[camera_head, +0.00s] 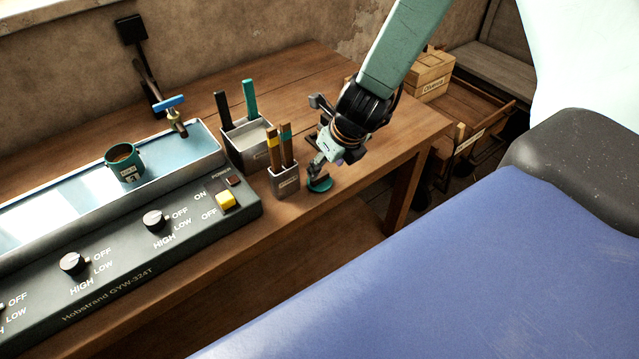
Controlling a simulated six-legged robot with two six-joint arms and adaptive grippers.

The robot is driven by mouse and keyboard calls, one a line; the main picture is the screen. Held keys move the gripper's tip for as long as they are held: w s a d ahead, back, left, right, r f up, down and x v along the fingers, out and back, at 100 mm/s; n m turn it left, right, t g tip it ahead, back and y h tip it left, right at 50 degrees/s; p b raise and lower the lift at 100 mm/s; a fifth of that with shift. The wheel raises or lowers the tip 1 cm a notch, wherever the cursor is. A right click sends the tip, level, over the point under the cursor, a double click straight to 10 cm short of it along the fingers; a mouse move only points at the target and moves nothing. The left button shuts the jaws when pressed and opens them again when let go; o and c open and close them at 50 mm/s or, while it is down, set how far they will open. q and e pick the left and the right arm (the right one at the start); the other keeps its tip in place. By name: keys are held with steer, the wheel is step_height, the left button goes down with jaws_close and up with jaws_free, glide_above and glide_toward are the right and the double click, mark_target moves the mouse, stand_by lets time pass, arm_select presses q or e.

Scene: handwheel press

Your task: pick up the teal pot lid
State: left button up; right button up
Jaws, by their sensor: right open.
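The teal pot lid (319,186) is a small round disc lying on the wooden table (400,140), just right of the small holder, near the table's front edge. My right gripper (318,168) reaches down from the upper right, with its fingers directly above the lid. The fingers are open; they are small in the picture, and I cannot tell whether they touch the lid. The gripper hides part of the lid's top. A teal pot (125,163) stands in the metal tray at the left. My left gripper is not in view.
A small holder (285,182) with brown-handled tools stands close left of the gripper. A larger grey box (246,150) with dark and teal handles is behind it. A control panel (150,240) and a blue-handled tap (172,108) are at left. The table right of the gripper is clear.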

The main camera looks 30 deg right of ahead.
mark_target(320, 176)
steer(key=b+x, duration=0.1)
steer(key=x, duration=0.3)
steer(key=shift+b, duration=0.35)
steer(key=shift+w+d+f+b, duration=0.1)
steer(key=shift+w+f+b, duration=0.2)
steer(key=shift+f+b, duration=0.25)
steer(key=shift+w, duration=0.1)
steer(key=shift+c, duration=0.3)
steer(key=c, duration=0.6)
steer(key=shift+c, duration=0.8)
